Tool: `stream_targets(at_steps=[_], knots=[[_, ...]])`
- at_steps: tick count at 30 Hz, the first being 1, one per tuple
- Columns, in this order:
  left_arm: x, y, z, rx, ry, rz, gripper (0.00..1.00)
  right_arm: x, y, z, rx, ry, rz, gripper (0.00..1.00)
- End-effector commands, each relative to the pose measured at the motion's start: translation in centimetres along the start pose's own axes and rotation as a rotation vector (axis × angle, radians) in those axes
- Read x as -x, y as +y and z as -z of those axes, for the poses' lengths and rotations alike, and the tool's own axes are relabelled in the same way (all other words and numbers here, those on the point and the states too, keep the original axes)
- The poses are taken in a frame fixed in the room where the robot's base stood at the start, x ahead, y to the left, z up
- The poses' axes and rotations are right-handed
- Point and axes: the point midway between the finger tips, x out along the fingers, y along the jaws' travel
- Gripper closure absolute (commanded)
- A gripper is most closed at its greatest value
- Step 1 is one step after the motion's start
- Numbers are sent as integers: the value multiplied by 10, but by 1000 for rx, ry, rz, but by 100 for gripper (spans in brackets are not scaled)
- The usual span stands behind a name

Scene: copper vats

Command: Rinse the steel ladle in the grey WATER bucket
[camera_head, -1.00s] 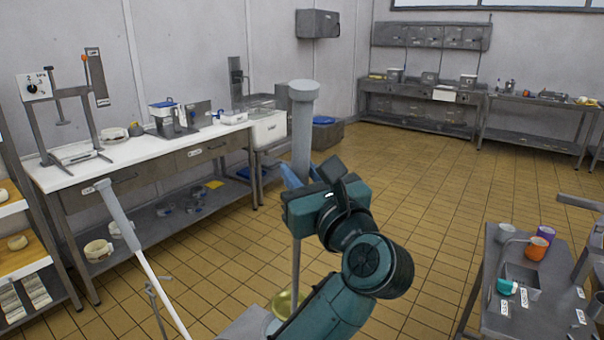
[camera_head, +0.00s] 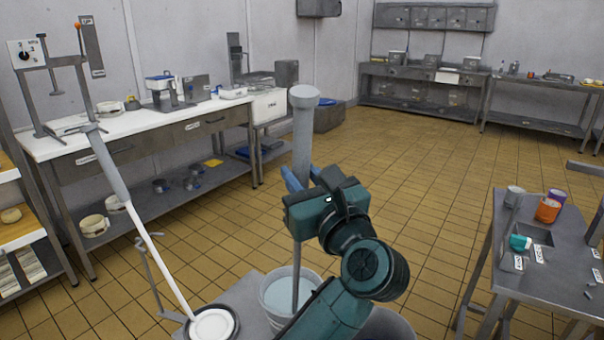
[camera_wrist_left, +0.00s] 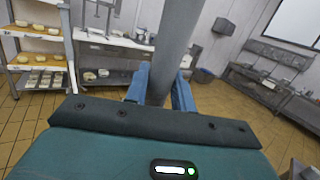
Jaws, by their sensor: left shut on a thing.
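The ladle (camera_head: 302,135) has a thick grey handle with a round cap and a thin shaft, and it stands nearly upright. My left gripper (camera_head: 303,178) is shut on its handle; in the left wrist view the handle (camera_wrist_left: 172,55) passes between the blue fingers (camera_wrist_left: 160,92). The shaft runs down into a pale grey bucket (camera_head: 268,303) that holds clear bluish liquid. The ladle's bowl cannot be made out. My arm covers the bucket's lower right side, and no label on it is visible. My right gripper is not in view.
Left of the bucket, a long-handled white tool (camera_head: 150,245) leans over a round white piece with a dark rim (camera_head: 212,325). A steel table (camera_head: 565,265) with cups stands at right. A white-topped bench (camera_head: 150,132) runs along the left wall. The tiled floor between is clear.

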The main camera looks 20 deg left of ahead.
Motion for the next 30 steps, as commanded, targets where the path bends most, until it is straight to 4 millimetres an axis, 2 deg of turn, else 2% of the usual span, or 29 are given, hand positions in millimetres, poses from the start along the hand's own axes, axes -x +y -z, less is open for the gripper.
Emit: stream_targets(at_steps=[13, 22, 30], knots=[[1, 0, 4, 1, -1, 0, 100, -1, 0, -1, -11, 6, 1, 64], [4, -9, 5, 0, 0, 0, 100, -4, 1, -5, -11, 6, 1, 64], [0, 3, 5, 1, 1, -1, 100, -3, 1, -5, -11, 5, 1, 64]])
